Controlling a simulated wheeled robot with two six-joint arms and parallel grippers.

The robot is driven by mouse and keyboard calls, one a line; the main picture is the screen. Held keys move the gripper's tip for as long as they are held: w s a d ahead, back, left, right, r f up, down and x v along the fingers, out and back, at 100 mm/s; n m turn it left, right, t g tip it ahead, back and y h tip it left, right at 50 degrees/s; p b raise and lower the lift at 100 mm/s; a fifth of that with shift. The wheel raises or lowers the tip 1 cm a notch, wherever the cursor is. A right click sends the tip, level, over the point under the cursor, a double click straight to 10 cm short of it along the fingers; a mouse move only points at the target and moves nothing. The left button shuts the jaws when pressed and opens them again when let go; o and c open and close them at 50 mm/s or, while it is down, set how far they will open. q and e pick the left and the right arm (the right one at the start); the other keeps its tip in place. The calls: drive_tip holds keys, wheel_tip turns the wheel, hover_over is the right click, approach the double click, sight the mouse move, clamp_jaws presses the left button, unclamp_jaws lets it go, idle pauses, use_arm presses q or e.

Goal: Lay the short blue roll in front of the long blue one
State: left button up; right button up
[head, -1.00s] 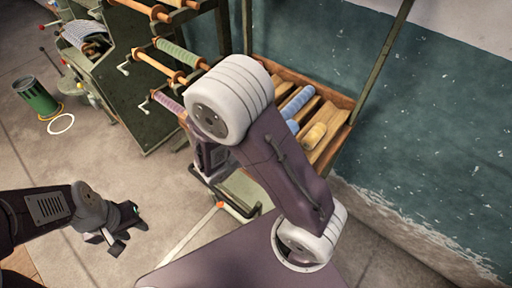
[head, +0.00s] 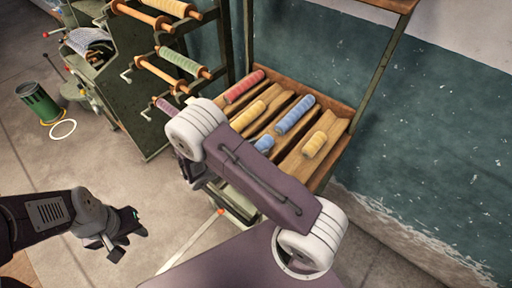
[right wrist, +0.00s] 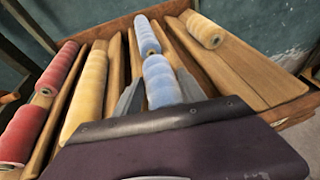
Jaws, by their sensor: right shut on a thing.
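The short blue roll (head: 264,144) is nearer, roughly in line with the long one, partly hidden by my arm in the head view. My left gripper (head: 122,236) hangs empty over the floor at left, fingers apart.
A red roll (head: 243,86) and a yellow roll (head: 248,115) lie left of the blue ones; a short yellow roll (head: 314,144) lies right. A shorter red roll (right wrist: 22,133) is at the near left. A green machine (head: 140,110) with cranked rollers stands left.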

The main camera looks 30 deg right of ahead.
drive_tip(key=shift+s+f, duration=0.1)
drive_tip(key=shift+f+b, duration=0.25)
drive_tip(key=shift+b, duration=0.1)
drive_tip(key=o, duration=1.5)
